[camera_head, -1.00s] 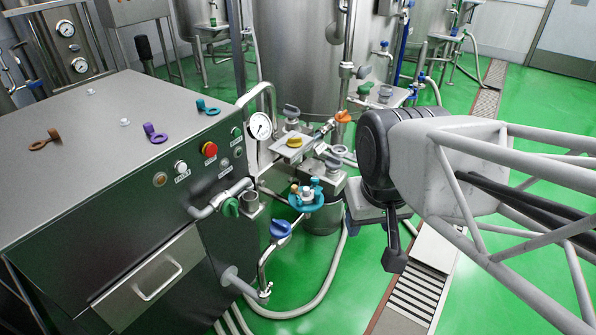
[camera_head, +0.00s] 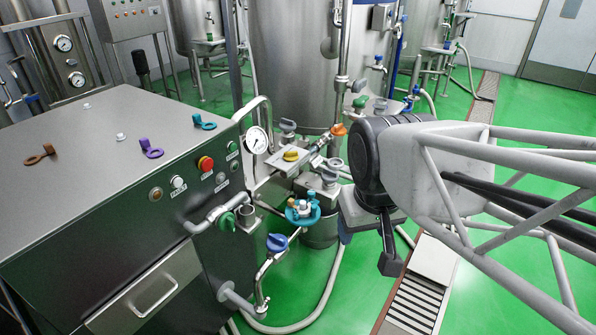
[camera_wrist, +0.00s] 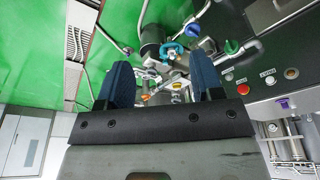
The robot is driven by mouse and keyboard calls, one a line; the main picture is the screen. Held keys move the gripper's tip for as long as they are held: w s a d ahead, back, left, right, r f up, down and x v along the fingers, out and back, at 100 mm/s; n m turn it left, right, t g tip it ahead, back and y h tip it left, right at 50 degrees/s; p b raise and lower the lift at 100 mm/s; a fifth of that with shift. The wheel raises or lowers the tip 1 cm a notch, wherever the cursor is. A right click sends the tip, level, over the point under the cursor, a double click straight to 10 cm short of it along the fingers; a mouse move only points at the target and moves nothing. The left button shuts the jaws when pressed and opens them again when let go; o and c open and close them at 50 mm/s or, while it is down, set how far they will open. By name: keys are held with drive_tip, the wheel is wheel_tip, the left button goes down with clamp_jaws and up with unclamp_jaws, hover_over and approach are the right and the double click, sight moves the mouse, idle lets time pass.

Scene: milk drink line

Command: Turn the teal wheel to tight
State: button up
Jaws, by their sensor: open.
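The teal wheel (camera_head: 303,216) is a small handwheel on a valve fitting in front of the cabinet, with a yellow-brown cap and lighter metal parts at its centre. In the wrist view the teal wheel (camera_wrist: 172,52) shows above the fingertips, between the two fingers. My gripper (camera_wrist: 163,78) has two blue fingers spread apart with nothing between them. In the head view my gripper (camera_head: 346,229) is just right of the wheel and apart from it, mostly hidden behind my dark wrist. I cannot read any tightness mark on the wheel.
A blue-handled valve (camera_head: 277,242), a green-handled valve (camera_head: 227,221) and a pressure gauge (camera_head: 256,140) crowd the left side. An orange handle (camera_head: 338,130) and a yellow knob (camera_head: 291,155) sit behind. The steel cabinet (camera_head: 90,205) blocks the left.

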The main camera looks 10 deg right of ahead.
drive_tip(key=w+n, duration=0.5)
drive_tip(key=w, duration=1.2)
drive_tip(key=n+g, duration=0.3)
drive_tip(key=n, duration=1)
hover_over(312, 192)
wheel_tip(312, 192, down, 31)
drive_tip(key=shift+a+f, duration=0.1)
drive_tip(key=shift+f, duration=0.1)
drive_tip(key=shift+f, duration=3.75)
drive_tip(key=shift+c, duration=0.2)
